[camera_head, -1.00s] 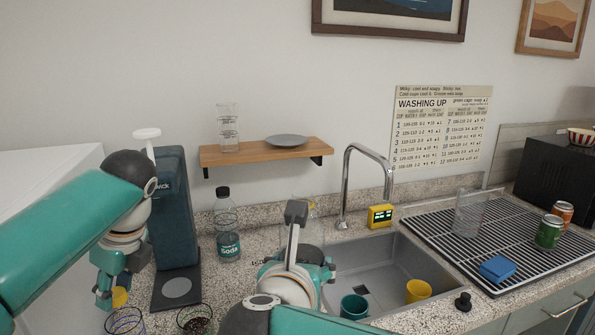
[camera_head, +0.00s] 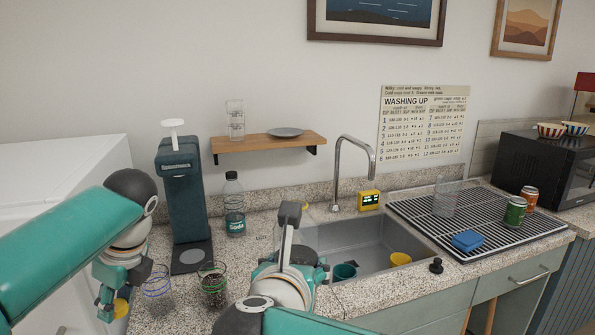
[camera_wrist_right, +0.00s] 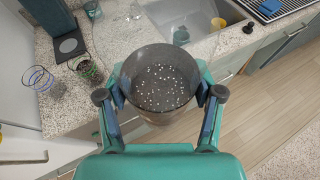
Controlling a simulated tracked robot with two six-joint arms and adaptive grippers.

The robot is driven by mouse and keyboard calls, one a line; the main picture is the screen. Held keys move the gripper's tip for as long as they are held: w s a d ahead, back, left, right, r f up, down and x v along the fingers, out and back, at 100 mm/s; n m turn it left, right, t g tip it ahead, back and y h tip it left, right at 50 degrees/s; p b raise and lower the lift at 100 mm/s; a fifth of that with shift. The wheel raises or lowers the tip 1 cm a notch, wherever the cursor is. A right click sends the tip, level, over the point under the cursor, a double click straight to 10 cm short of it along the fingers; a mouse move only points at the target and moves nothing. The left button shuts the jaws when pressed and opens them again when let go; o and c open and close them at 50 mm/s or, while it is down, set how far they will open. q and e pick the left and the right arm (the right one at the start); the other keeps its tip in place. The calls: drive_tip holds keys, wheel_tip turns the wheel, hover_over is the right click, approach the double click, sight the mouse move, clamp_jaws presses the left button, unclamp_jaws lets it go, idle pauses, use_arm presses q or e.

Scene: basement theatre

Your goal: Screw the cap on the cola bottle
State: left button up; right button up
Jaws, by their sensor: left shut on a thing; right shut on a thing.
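A soda bottle (camera_head: 235,207) with a teal label and a dark cap stands upright on the counter, right of the teal machine. My left gripper (camera_head: 118,307) is shut on a small yellow thing (camera_head: 121,308), low at the left; I cannot tell if it is a cap. My right gripper (camera_head: 290,270) is shut on a round, see-through vessel (camera_wrist_right: 160,78) with a dark inside and white specks, seen from above in the right wrist view. My own gripper hides most of this vessel in the head view. I cannot tell if it is the cola bottle.
A teal drinks machine (camera_head: 181,190) stands at the back left. A blue-rimmed glass (camera_head: 157,286) and a green-rimmed glass with dark contents (camera_head: 213,287) stand near the front edge. The sink (camera_head: 370,238) holds a teal cup (camera_head: 344,271) and a yellow cup (camera_head: 400,258).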

drive_tip(key=shift+w+d+f, duration=0.1)
drive_tip(key=shift+w+f, duration=0.15)
drive_tip(key=shift+w, duration=0.35)
drive_tip(key=shift+s+r, duration=0.15)
drive_tip(key=shift+s, duration=0.1)
drive_tip(key=shift+d, duration=0.1)
use_arm(q)
drive_tip(key=s+d+f+n+g+h, duration=0.1)
drive_tip(key=d+f+n+g, duration=0.1)
drive_tip(key=d+f+n, duration=0.3)
drive_tip(key=s+d+f+n+g+h, duration=0.1)
drive_tip(key=d+f+n+g+h, duration=0.1)
drive_tip(key=d+f+n, duration=0.4)
wheel_tip(320, 180, down, 6)
drive_tip(key=n+g, duration=0.1)
drive_tip(key=n, duration=0.4)
drive_tip(key=shift+n, duration=0.4)
drive_tip(key=shift+f, duration=0.1)
use_arm(e)
wheel_tip(320, 180, down, 23)
drive_tip(key=w, duration=0.1)
